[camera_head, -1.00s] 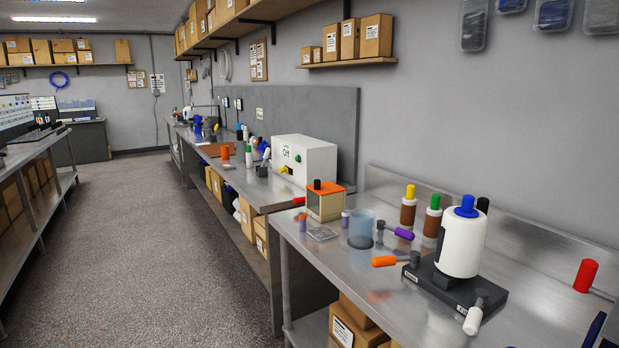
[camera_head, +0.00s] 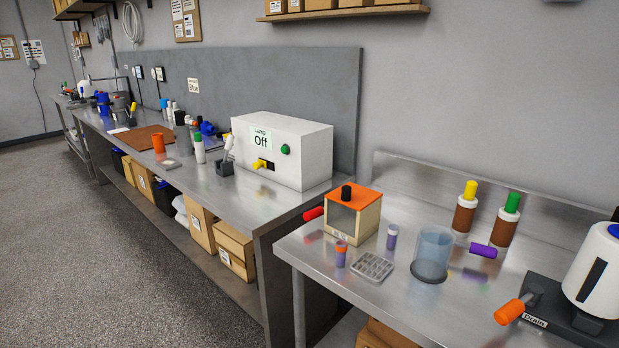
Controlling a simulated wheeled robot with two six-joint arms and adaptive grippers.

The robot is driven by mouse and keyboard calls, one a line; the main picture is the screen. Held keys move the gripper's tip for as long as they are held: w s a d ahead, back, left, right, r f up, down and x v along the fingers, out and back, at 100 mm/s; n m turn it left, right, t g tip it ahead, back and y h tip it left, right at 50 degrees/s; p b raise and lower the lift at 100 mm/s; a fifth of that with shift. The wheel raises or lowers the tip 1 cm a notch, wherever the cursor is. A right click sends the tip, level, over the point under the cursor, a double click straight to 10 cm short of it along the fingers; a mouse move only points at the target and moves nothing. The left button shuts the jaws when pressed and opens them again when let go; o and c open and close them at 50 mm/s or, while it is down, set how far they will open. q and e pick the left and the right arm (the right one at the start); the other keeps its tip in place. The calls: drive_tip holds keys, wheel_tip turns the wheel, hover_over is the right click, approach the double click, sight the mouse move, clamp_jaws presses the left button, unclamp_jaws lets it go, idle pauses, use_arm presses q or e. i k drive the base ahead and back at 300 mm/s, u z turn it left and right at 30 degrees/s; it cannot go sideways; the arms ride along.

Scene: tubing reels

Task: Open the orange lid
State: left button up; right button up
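The orange lid (camera_head: 355,197) lies flat and closed on top of a small box (camera_head: 341,223) with tan edges and a dark front panel. A black knob (camera_head: 347,192) stands on the lid. The box sits at the left end of the near steel bench. A small vial with an orange cap (camera_head: 341,254) stands in front of it. Neither of my grippers is in view.
A red handle (camera_head: 313,214) sticks out left of the box. A purple-capped vial (camera_head: 392,237), a grey grid tray (camera_head: 373,267) and a clear beaker (camera_head: 432,254) stand to its right. A white lamp box (camera_head: 283,150) stands on the bench behind.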

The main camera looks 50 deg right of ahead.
sight(357, 197)
drive_tip(key=u, duration=0.05)
drive_tip(key=i, duration=0.35)
drive_tip(key=z, duration=3.15)
